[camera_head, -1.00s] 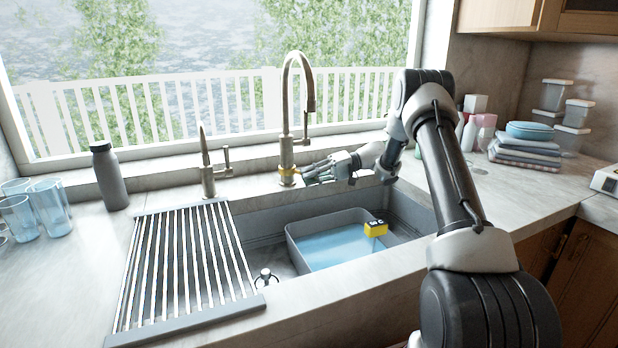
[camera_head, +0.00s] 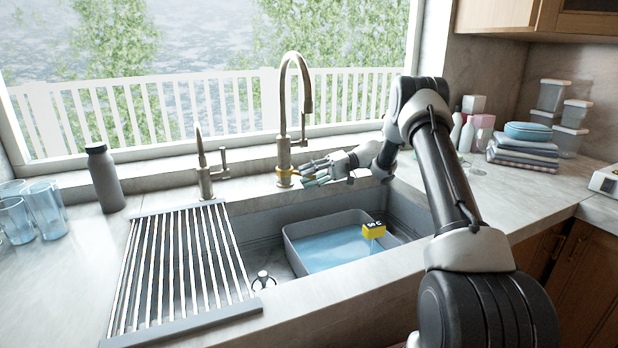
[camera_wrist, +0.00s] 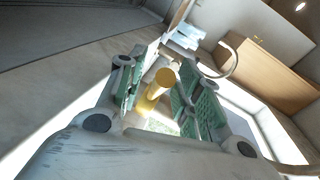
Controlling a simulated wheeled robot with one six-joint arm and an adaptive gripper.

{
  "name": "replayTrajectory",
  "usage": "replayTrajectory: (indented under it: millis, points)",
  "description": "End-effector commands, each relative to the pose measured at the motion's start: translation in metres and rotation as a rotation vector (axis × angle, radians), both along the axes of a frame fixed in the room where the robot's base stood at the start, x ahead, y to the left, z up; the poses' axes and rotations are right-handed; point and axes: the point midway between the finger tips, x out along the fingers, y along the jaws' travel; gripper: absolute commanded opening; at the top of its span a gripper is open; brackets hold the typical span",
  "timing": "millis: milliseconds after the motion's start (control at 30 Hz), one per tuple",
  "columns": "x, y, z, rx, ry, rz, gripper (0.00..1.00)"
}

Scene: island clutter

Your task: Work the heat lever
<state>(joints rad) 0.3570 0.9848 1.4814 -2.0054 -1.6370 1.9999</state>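The yellow heat lever (camera_wrist: 157,86) shows in the wrist view as a short round-ended rod between my finger pads. My gripper (camera_head: 308,172) reaches in from the right beside the tap's base. In the wrist view my gripper (camera_wrist: 165,95) is open around the lever. The lever is nearer the left pad, with a gap at the right. I cannot tell whether either pad touches it.
Below my gripper, the sink (camera_head: 262,228) holds a grey basin (camera_head: 291,247) of water with a yellow block (camera_head: 373,230) at its right side. A smaller tap (camera_head: 203,170) and a drying rack (camera_head: 135,262) are left. Folded cloths (camera_head: 522,153) lie right.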

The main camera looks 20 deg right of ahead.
Motion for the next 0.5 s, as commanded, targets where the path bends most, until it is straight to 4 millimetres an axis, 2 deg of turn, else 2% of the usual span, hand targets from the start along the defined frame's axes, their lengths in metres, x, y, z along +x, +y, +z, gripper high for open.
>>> replayTrajectory:
  millis: [167,267,500]
  points:
    - [0.000,-0.002,0.000,0.000,0.000,0.000,0.35]
    - [0.000,-0.010,0.002,0.000,0.000,-0.001,0.35]
    - [0.003,-0.060,0.012,0.000,-0.002,-0.003,0.35]
